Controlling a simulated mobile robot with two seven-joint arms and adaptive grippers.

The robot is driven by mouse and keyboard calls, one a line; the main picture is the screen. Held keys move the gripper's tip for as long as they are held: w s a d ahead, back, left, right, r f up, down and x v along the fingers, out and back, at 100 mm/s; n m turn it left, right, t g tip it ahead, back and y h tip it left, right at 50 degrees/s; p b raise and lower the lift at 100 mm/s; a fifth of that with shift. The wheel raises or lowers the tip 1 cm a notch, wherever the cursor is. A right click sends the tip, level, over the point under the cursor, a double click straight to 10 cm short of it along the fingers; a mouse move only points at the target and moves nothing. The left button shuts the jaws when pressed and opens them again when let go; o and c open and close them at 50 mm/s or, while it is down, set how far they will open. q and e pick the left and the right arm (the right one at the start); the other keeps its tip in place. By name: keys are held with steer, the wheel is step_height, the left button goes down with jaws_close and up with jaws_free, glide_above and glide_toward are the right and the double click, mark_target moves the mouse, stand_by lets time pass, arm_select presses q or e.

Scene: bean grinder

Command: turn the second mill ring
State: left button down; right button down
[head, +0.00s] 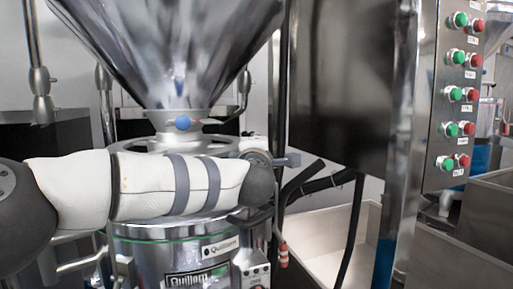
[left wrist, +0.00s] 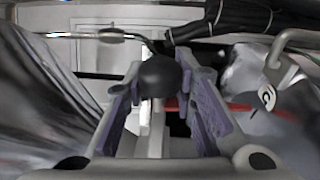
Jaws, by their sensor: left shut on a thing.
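The steel mill (head: 195,262) with the Quillom label stands in the middle of the head view, under a large shiny funnel (head: 170,50). A grey metal ring (head: 150,143) shows at the mill's top, largely hidden behind my left arm. In the left wrist view my left gripper (left wrist: 160,88) has purple-padded fingers on both sides of a dark round knob (left wrist: 160,73) and is shut on it. In the head view my left arm crosses in front of the mill, and I cannot make out its fingers. My right gripper is not in view.
A panel (head: 457,100) with green and red buttons stands at the right. Steel bins (head: 440,250) fill the lower right. Black hoses (head: 330,182) run just right of the mill. A red-tipped lever (head: 283,256) hangs beside it.

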arm_select(q)
steer(key=shift+a+r, duration=0.1)
steer(key=c, duration=1.4)
jaws_free()
steer(key=shift+o, duration=0.2)
steer(key=s+a, duration=0.1)
steer(key=s, duration=1.1)
steer(key=shift+a+f, duration=0.25)
steer(key=shift+f, duration=0.1)
steer(key=shift+f, duration=0.1)
